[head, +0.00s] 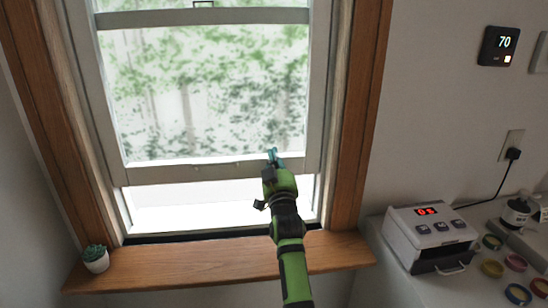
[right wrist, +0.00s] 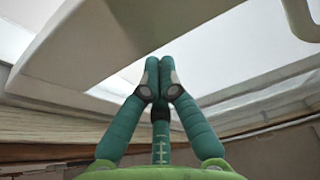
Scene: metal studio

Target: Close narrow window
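The narrow window has a white lower sash (head: 215,172) that stands partly raised, with a bright open gap (head: 200,208) between its bottom rail and the sill. My right gripper (head: 272,154) is at the right part of the bottom rail, in front of it in the head view. In the right wrist view its teal fingertips (right wrist: 159,70) are together with nothing visible between them, close to the pale sash frame (right wrist: 110,45). Whether they touch the rail I cannot tell. My left gripper is not in view.
A wooden sill (head: 200,262) runs below the window, with a small potted succulent (head: 96,260) at its left end. At right, a counter holds a white device (head: 432,236) with a red display and several colored rings. A thermostat (head: 499,46) is on the wall.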

